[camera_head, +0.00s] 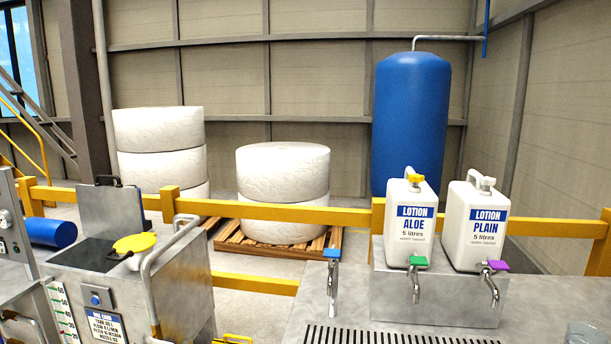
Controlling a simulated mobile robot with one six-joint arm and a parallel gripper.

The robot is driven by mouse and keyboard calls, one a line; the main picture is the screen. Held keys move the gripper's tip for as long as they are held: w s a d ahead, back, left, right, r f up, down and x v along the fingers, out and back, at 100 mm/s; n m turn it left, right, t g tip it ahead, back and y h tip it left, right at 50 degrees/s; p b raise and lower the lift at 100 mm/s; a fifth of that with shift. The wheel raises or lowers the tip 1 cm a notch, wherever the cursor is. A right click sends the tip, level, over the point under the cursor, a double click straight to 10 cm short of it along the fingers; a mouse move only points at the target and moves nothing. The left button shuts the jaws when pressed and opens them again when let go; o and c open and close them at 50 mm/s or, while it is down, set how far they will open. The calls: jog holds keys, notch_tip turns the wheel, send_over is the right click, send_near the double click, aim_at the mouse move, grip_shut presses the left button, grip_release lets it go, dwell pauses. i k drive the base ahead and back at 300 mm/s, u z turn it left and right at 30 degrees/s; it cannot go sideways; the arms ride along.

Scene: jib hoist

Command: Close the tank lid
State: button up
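The tank (175,285) is a grey metal box at the lower left, with a level scale and a label on its front. Its lid (112,212) is a flat grey panel standing upright at the back of the top, with a black handle (108,180) on its upper edge. A dark opening (82,252) shows in front of the lid. A yellow round piece with a dark handle (137,242) lies on the tank top at the right of the opening. My gripper is not in view.
A bent metal rail (150,285) rises at the tank's right side. A yellow barrier (265,212) runs behind. At the right, a steel counter (335,325) holds two white lotion canisters (410,222) (473,225) with taps.

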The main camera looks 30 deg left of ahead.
aim_at(106, 212)
jog(key=u, duration=2.25)
jog(key=k, duration=0.6)
jog(key=u, duration=0.8)
jog(key=i, duration=1.3)
jog(key=u, duration=0.55)
jog(key=i, duration=1.55)
jog(key=z, duration=0.7)
jog(key=i, duration=1.15)
jog(key=z, duration=1.15)
jog(key=i, duration=0.35)
jog(key=z, duration=0.15)
